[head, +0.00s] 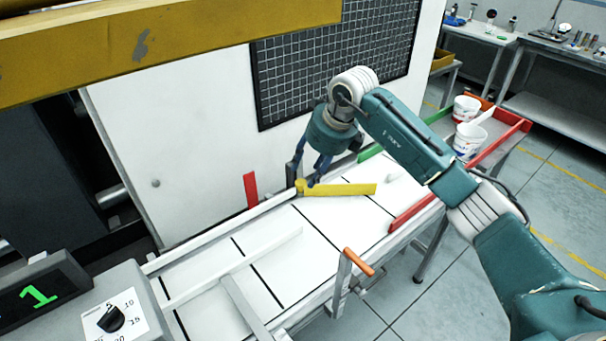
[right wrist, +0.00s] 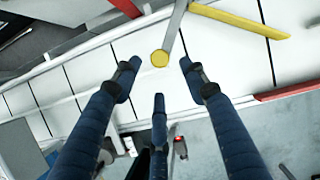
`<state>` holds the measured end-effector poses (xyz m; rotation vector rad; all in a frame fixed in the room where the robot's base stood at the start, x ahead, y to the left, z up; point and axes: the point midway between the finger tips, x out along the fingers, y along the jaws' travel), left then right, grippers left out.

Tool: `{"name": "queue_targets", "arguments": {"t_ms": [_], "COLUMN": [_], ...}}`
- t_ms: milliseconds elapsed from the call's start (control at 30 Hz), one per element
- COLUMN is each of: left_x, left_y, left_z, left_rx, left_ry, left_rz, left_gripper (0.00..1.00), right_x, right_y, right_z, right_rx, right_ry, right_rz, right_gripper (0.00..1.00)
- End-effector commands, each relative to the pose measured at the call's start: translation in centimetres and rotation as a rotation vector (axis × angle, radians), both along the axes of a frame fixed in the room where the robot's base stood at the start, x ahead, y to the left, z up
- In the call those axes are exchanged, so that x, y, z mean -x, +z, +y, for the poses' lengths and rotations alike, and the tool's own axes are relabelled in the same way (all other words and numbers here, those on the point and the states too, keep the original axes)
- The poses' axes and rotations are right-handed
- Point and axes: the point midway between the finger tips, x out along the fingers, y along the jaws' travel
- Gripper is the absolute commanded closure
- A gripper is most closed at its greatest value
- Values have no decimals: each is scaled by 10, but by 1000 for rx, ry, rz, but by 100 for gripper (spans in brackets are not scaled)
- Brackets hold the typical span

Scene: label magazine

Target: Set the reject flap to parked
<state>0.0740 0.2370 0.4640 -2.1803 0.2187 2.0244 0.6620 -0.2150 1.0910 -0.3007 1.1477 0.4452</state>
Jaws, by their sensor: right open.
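The reject flap is a yellow bar (head: 345,189) lying across the white conveyor bed, pointing right from its pivot end; it also shows in the right wrist view (right wrist: 240,19). A round yellow knob (right wrist: 159,59) sits at the end of a grey lever by the flap's pivot. My right gripper (head: 309,181) is open and points down over this pivot end. In the right wrist view its three blue fingers (right wrist: 159,80) spread around and just short of the knob, with nothing held. Contact with the knob cannot be told. My left gripper is not in view.
A red upright plate (head: 250,190) stands by the white cabinet wall left of the gripper. Long rails (head: 215,232) run along the bed (head: 310,240). An orange handle (head: 358,262) rises at the front edge. A red-edged tray with white tubs (head: 466,108) lies beyond my right arm.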

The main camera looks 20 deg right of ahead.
Motion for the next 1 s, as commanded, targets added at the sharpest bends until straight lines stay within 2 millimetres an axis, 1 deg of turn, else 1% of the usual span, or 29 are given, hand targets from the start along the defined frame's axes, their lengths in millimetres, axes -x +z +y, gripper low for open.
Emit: {"name": "queue_targets", "arguments": {"t_ms": [33,133,233,300,400,500,567,700,867,900,933,1000], "left_x": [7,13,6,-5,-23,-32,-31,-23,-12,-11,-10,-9], "left_y": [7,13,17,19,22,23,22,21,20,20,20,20], "left_z": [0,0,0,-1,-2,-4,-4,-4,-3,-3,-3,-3], "left_rx": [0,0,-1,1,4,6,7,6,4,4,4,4], "left_ry": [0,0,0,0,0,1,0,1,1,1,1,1], "left_rz": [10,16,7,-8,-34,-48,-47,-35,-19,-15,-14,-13], "left_gripper": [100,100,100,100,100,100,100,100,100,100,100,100], "right_x": [-2,-8,-14,-16,-18,-19,-19,-19,-19,-19,-19,-19], "right_y": [-7,-24,-37,-43,-49,-52,-52,-52,-52,-52,-52,-51], "right_z": [3,6,9,9,10,11,11,11,11,11,11,11], "right_rx": [-1,-1,-3,-3,-2,-2,-2,-2,-2,-2,-2,-2], "right_ry": [-1,-1,-1,-1,0,0,-1,0,-1,-1,-1,-1], "right_rz": [5,5,4,3,0,1,0,0,0,0,-1,-1], "right_gripper": [57,57,57,57,57,57,57,57,89,97,100,100]}}
